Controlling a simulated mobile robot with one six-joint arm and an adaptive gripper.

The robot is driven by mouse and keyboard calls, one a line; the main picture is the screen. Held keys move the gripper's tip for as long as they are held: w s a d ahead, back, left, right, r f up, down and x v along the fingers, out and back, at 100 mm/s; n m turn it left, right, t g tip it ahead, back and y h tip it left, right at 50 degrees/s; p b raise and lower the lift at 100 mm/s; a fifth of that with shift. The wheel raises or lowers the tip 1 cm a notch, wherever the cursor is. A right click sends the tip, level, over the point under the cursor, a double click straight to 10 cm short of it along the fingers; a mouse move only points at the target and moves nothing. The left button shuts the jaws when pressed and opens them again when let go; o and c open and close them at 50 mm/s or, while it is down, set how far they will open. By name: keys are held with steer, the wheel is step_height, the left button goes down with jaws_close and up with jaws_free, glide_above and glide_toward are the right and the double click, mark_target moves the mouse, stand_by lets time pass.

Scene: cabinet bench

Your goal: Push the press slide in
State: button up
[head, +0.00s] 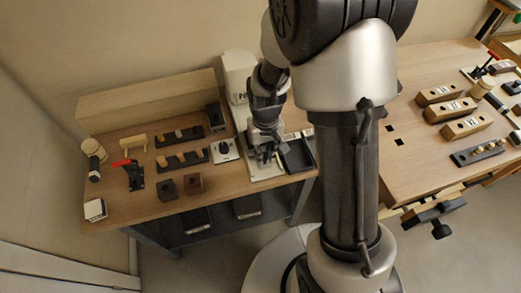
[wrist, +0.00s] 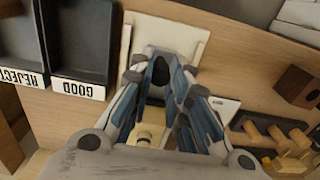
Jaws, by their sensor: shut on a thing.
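The press has a pale base plate (head: 266,172) on the left bench, and its off-white plate also shows in the wrist view (wrist: 188,38). A cream block (wrist: 151,124) shows between the fingers, nearer the palm. How far in the slide sits is hidden.
Dark trays marked GOOD (wrist: 84,40) and REJECT (wrist: 20,45) stand beside the press. A white plate with a dark dial (head: 224,148), peg racks (head: 182,160) and a brown block (wrist: 297,86) are on its other side.

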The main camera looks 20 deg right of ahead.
steer(key=shift+w, duration=0.6)
steer(key=shift+w+t+b, duration=0.6)
steer(key=shift+w+b, duration=0.1)
steer(key=shift+w, duration=1.15)
